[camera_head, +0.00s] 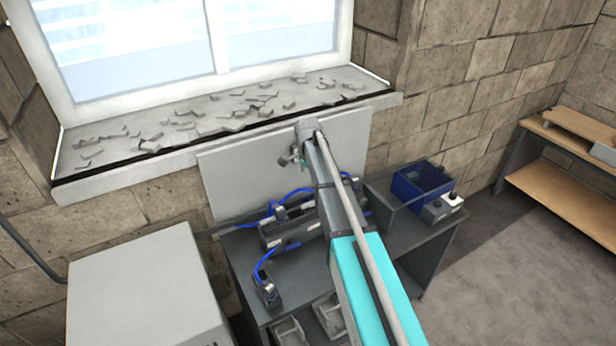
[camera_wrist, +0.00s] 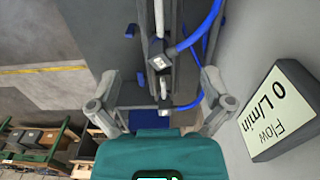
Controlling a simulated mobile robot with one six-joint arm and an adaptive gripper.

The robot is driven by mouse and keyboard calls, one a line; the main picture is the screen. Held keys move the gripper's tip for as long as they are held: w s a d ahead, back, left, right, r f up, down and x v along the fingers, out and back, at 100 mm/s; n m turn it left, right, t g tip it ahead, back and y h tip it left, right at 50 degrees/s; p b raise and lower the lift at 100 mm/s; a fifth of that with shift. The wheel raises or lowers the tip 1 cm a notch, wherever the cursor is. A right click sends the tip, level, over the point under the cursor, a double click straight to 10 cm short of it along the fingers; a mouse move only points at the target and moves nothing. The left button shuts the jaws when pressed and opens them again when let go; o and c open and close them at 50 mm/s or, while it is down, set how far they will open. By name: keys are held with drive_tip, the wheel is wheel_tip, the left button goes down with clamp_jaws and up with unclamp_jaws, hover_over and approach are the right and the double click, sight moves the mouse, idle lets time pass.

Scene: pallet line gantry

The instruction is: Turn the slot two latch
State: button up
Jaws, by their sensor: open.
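My gripper (camera_wrist: 160,85) is open in the wrist view, with one finger on each side and nothing held. Beyond the gap, near the middle, is a dark fitting with a small white label (camera_wrist: 160,62), with bright metal pins above and below it. Blue hoses (camera_wrist: 190,40) run beside it. I cannot tell for sure which part is the slot two latch. In the head view a dark manifold (camera_head: 272,236) with blue hoses sits on the bench, partly hidden behind my arm.
A flow display reading 0 L/min (camera_wrist: 280,110) is close at the right of the wrist view. A blue bin (camera_head: 422,184) and small grey boxes (camera_head: 440,208) stand on the bench's right. A pale panel (camera_head: 235,180) stands behind. A grey cabinet (camera_head: 145,290) is at left.

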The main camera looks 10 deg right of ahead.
drive_tip(key=s+f+n+b, duration=0.4)
drive_tip(key=s+f+b, duration=0.2)
drive_tip(key=s, duration=0.4)
drive_tip(key=s+f+n+b, duration=0.5)
drive_tip(key=s+f+b, duration=0.1)
drive_tip(key=s, duration=0.3)
drive_tip(key=s+f+n+b, duration=0.5)
drive_tip(key=s+f+b, duration=0.1)
drive_tip(key=s, duration=0.4)
drive_tip(key=shift+s+f+b, duration=0.15)
drive_tip(key=shift+s+b, duration=0.15)
drive_tip(key=shift+b, duration=0.1)
